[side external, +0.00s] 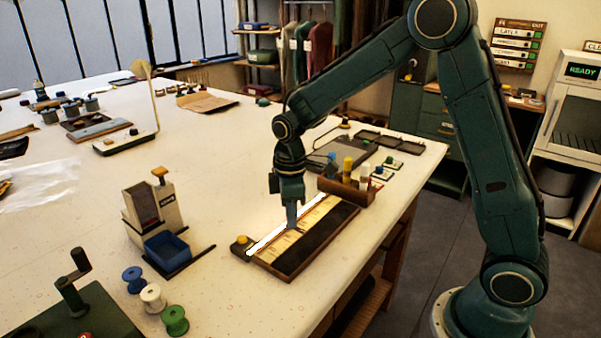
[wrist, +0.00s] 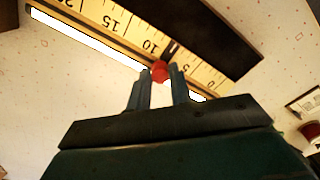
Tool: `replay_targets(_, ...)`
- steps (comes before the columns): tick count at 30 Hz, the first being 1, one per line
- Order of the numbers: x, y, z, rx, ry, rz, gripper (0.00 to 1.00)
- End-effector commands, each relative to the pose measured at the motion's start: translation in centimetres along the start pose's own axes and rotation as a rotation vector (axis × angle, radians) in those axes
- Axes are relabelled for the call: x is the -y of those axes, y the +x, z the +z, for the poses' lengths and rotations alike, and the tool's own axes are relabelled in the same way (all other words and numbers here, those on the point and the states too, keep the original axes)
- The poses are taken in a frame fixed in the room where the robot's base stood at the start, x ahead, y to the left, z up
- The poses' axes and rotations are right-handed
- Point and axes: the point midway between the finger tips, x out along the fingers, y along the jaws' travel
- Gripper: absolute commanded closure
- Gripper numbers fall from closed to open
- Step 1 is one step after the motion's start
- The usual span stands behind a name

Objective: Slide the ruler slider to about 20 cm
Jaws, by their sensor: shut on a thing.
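The ruler (side external: 318,214) is a cream scale in a wooden frame on the table. In the wrist view the ruler (wrist: 112,22) shows the numbers 20, 15, 10, 5 and 0, running from upper left to lower right. The slider has a red knob (wrist: 160,70) and a dark pointer, which stands between 10 and 5, nearer 10. My gripper (wrist: 160,84) is shut on the red knob, with one finger on each side. In the side view my gripper (side external: 291,222) points down at the ruler and hides the knob.
A dark panel (side external: 318,242) lies along the ruler's near side. A wooden block holding coloured pegs (side external: 348,188) stands close on the right. A blue bin (side external: 167,251) and several thread spools (side external: 153,297) are to the left. Bare table lies in front.

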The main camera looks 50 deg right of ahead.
Motion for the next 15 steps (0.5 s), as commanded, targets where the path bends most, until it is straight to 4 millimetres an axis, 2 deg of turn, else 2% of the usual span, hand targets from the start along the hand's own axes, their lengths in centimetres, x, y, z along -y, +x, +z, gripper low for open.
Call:
replay_targets(9,-4.9,0.0,4.9,0.001,0.008,0.0,1.0)
replay_targets(15,-6.8,0.0,6.9,0.001,0.005,0.0,1.0)
